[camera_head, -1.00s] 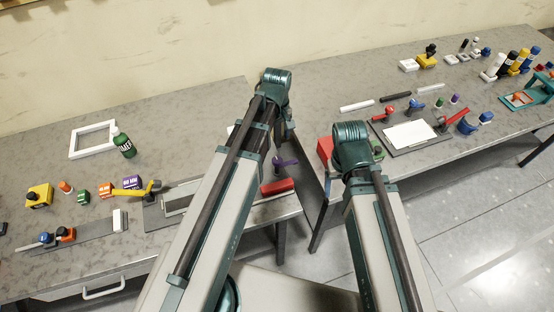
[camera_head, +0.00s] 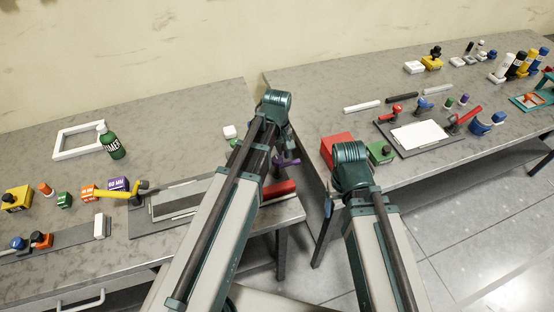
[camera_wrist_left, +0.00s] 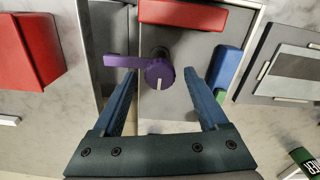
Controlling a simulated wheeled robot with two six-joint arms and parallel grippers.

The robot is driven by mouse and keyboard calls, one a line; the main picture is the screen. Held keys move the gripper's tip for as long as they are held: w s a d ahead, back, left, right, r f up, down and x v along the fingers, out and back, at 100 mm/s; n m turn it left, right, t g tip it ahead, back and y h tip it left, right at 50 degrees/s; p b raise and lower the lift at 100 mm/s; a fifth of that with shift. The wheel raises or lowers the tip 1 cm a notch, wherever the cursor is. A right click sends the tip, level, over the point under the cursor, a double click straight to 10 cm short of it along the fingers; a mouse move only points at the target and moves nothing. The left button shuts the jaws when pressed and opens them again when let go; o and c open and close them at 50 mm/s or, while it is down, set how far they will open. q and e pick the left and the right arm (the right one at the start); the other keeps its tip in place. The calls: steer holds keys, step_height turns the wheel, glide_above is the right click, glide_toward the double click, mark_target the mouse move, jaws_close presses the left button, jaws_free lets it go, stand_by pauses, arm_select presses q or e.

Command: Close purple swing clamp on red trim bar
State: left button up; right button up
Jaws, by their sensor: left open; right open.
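The purple swing clamp (camera_wrist_left: 158,72) lies between and just beyond the fingertips of my left gripper (camera_wrist_left: 160,78) in the left wrist view. Its arm points left from a round pivot, alongside the red trim bar (camera_wrist_left: 183,14), not across it. The left gripper is open with nothing in it; I cannot tell whether a finger touches the clamp. In the head view the clamp (camera_head: 287,161) and red bar (camera_head: 282,189) show partly behind my left arm, which hides the left gripper. My right gripper (camera_head: 328,203) is mostly hidden behind its arm; only a sliver shows.
A blue block (camera_wrist_left: 226,66) sits close to the right finger in the wrist view, and a red box (camera_wrist_left: 24,48) stands left. A yellow-handled clamp (camera_head: 125,190) and green bottle (camera_head: 112,143) are on the left table. A gap separates the two tables.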

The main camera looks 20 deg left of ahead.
arm_select(q)
jaws_close()
stand_by(0.3)
stand_by(1.1)
